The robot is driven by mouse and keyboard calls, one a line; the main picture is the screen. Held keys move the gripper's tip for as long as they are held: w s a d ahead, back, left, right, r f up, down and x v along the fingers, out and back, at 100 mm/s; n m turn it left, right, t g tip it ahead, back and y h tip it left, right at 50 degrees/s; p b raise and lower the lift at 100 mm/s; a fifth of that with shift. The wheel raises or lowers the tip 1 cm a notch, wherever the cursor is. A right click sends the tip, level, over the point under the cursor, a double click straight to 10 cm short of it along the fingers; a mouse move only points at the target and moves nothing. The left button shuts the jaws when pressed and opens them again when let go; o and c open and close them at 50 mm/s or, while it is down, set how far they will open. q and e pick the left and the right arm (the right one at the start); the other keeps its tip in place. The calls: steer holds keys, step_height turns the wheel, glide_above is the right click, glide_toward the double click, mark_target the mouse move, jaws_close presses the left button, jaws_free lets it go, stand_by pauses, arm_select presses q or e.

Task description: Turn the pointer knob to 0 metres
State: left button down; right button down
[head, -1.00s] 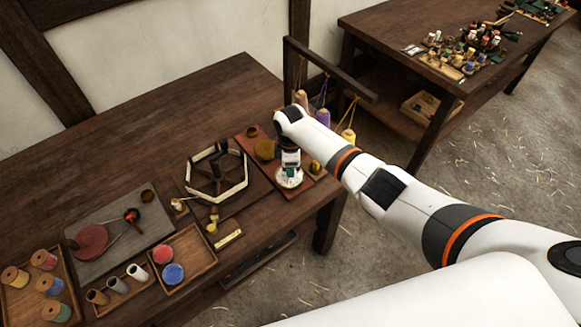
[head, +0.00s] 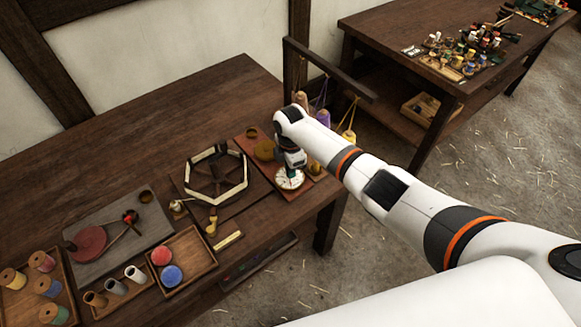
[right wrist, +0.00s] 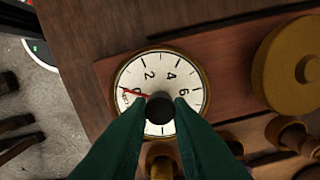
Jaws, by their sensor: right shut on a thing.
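The pointer knob (right wrist: 160,109) is a small black knob at the middle of a round white dial (right wrist: 162,70) with a brass rim, in the right wrist view. My right gripper (right wrist: 162,104) has its two green fingers shut on the knob, one on each side. The red pointer (right wrist: 134,93) points left, across a numeral that looks like 0. The numerals 2, 4 and 6 run clockwise from there. The fingers hide the lower dial. In the head view the dial (head: 291,180) shows beneath my right gripper (head: 293,168). My left gripper is not in view.
A hexagonal reel (head: 216,178) stands left of the dial's red-brown board (head: 290,190). A tray with red and blue discs (head: 198,255) and several spools lie further left. Hanging cones (head: 323,117) stand behind my arm. A second table (head: 400,62) is at the back right.

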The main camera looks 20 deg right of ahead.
steer(key=shift+w+r, duration=0.1)
steer(key=c, duration=1.3)
jaws_free()
step_height(320, 180, up, 12)
steer(key=shift+f+b, duration=0.1)
steer(key=shift+b, duration=0.85)
